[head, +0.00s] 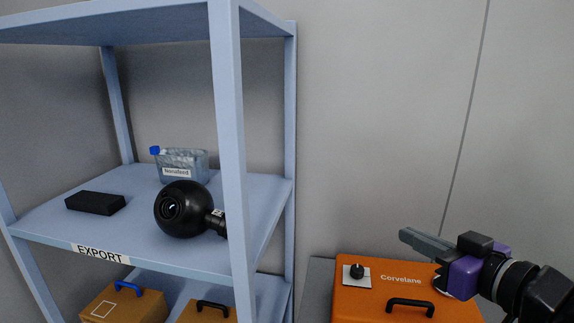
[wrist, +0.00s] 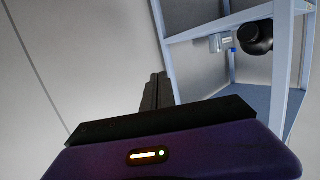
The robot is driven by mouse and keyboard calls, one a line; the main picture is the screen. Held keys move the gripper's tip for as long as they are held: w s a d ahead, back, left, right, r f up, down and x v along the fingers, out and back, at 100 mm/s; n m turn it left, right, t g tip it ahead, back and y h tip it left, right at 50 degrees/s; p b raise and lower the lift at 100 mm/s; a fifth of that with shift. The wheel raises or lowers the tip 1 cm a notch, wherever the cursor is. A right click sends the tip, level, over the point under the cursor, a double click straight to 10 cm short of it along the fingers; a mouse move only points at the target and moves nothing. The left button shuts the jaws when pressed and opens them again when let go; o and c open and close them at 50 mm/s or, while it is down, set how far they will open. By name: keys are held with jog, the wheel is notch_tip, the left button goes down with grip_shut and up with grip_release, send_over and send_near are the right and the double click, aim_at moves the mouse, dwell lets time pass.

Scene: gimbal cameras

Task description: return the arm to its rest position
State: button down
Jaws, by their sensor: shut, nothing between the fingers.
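My gripper (head: 425,243) is at the lower right of the head view, at the end of my black and purple arm. Its grey fingers are shut with nothing between them and point left toward the shelf. It shows above the orange Corvelane case (head: 370,297), apart from the shelf. In the wrist view the dark shut fingers (wrist: 155,92) stick up beyond the purple gripper body, with the shelf behind to the right.
A blue shelf unit (head: 232,150) stands at the left. Its EXPORT level holds a black gimbal camera (head: 182,209), a black block (head: 95,203) and a clear bottle (head: 182,166). Brown boxes (head: 125,304) sit below. The wall area above the orange case is clear.

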notch_tip(320, 180, up, 8)
jog(key=a+m+t, duration=0.1)
jog(key=m+t, duration=0.2)
jog(key=t, duration=0.2)
jog(key=s+d+m+t+h, duration=0.3)
jog(key=s+m+t+h, duration=0.1)
jog(key=s+m+h, duration=0.25)
jog(key=s+a+f+n+g, duration=0.2)
jog(key=s+a+f+g, duration=0.1)
jog(key=s+f, duration=1.2)
jog(key=s+a+f+n+g+y, duration=0.1)
jog(key=s+a+f+n+g, duration=0.2)
jog(key=s+f, duration=1.2)
jog(key=s+a+g, duration=0.1)
jog(key=s+g, duration=0.2)
jog(key=shift+s+a+f+n, duration=0.2)
jog(key=shift+a+n, duration=0.1)
jog(key=shift+n, duration=0.05)
